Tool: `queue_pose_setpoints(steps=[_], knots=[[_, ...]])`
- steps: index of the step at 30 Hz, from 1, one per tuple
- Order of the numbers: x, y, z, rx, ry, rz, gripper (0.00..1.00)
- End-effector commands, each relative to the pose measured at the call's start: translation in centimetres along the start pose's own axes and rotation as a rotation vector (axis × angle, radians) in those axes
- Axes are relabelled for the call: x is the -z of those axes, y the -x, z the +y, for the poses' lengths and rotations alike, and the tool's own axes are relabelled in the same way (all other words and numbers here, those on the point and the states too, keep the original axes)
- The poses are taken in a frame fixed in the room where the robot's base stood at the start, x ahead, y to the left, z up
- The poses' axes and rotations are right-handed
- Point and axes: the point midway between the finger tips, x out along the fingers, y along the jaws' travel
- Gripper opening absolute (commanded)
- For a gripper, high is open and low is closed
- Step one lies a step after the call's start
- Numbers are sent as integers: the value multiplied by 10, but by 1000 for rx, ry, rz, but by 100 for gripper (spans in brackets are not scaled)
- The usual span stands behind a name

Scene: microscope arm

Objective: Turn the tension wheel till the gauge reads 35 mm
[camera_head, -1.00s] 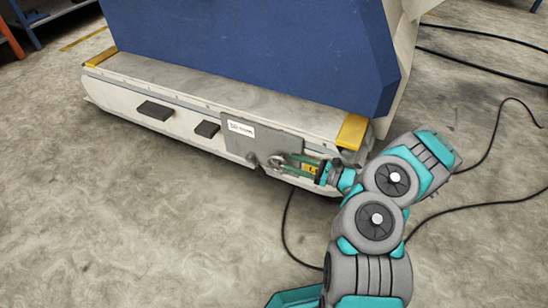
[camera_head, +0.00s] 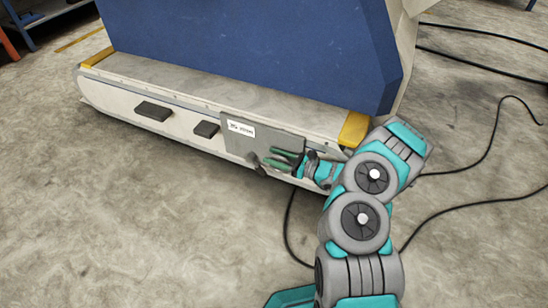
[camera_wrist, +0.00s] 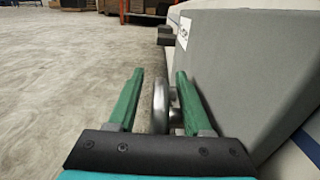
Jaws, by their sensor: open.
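The tension wheel (camera_wrist: 160,108) is a grey metal disc, seen nearly edge-on in the wrist view. It stands between the two green fingers of my open gripper (camera_wrist: 160,76), with a gap on the left side; the right finger is close to its hub. In the head view my gripper (camera_head: 278,159) is in front of the grey panel (camera_head: 280,142) on the machine's side, and its fingers hide most of the wheel. A white label (camera_head: 241,128) with dark print on the panel may be the gauge; its reading is too small to tell.
The grey panel face (camera_wrist: 235,75) rises close to the right of my fingers. Two dark blocks (camera_head: 153,110) (camera_head: 207,129) stick out of the machine's side to the left. Black cables (camera_head: 455,218) lie on the floor at right. The concrete floor in front is open.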

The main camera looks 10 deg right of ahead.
Motion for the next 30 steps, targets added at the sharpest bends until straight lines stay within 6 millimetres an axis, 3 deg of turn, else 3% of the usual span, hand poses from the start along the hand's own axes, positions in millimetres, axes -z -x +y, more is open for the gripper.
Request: queue_pose_setpoints(steps=[7, 20, 30], knots=[[0, 0, 0, 0, 0, 0, 48], [0, 0, 0, 0, 0, 0, 0], [0, 0, 0, 0, 0, 0, 0]])
